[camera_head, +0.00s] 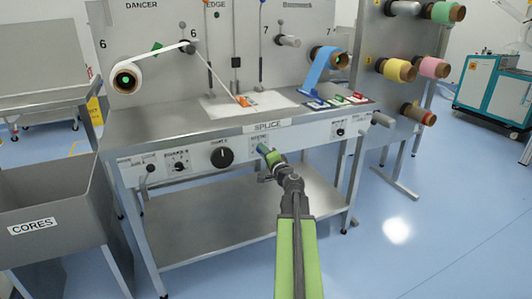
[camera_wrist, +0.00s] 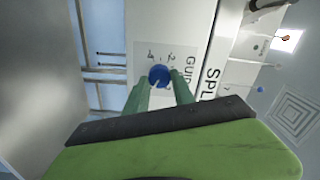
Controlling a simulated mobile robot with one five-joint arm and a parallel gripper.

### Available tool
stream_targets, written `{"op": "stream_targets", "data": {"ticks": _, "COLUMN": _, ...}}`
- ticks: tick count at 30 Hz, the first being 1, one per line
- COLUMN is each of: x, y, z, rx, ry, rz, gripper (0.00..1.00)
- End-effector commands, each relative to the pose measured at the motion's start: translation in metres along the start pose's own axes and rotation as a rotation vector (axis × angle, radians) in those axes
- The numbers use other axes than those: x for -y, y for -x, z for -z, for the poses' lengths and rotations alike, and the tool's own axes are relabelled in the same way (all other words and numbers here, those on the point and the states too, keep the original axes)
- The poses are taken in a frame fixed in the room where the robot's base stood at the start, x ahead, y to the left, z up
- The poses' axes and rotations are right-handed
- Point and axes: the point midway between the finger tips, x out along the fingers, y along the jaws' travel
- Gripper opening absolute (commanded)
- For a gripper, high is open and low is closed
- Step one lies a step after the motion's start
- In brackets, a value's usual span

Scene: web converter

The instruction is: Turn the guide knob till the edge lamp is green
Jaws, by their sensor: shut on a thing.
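The guide knob is a blue round knob (camera_wrist: 160,76) on a pale panel with a partly covered "GUID" label and small scale marks in the wrist view. My gripper (camera_wrist: 160,84) is shut on it, with one green finger on each side. In the head view my gripper (camera_head: 270,155) reaches the front panel below the "SPLICE" label, and the blue knob (camera_head: 263,149) is partly hidden by it. An "EDGE" label (camera_head: 216,4) stands at the top of the back panel. I cannot tell which light there is the edge lamp, nor its colour.
A large black knob (camera_head: 222,157) and smaller controls sit left of my gripper on the same panel. A grey cores bin (camera_head: 45,215) stands at the left. A white web roll (camera_head: 126,80) and a blue web (camera_head: 322,65) hang above the table.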

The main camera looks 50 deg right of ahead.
Motion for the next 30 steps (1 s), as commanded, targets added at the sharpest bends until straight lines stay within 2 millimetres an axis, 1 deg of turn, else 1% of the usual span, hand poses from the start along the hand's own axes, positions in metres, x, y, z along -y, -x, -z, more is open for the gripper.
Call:
{"op": "stream_targets", "data": {"ticks": 7, "x": -0.0011, "y": 0.0010, "z": -0.0010, "rx": 0.002, "ry": -0.047, "rz": -0.001, "gripper": 0.00}}
{"op": "stream_targets", "data": {"ticks": 18, "x": -0.0009, "y": 0.0009, "z": -0.0013, "rx": 0.003, "ry": -0.051, "rz": -0.001, "gripper": 0.00}}
{"op": "stream_targets", "data": {"ticks": 19, "x": -0.0009, "y": 0.0009, "z": -0.0014, "rx": 0.003, "ry": -0.051, "rz": -0.001, "gripper": 0.31}}
{"op": "stream_targets", "data": {"ticks": 21, "x": -0.0008, "y": 0.0008, "z": -0.0013, "rx": 0.003, "ry": -0.052, "rz": -0.001, "gripper": 0.40}}
{"op": "stream_targets", "data": {"ticks": 24, "x": -0.0006, "y": 0.0005, "z": -0.0011, "rx": 0.002, "ry": -0.052, "rz": -0.001, "gripper": 0.52}}
{"op": "stream_targets", "data": {"ticks": 30, "x": -0.0002, "y": 0.0002, "z": -0.0009, "rx": 0.002, "ry": -0.053, "rz": 0.000, "gripper": 0.52}}
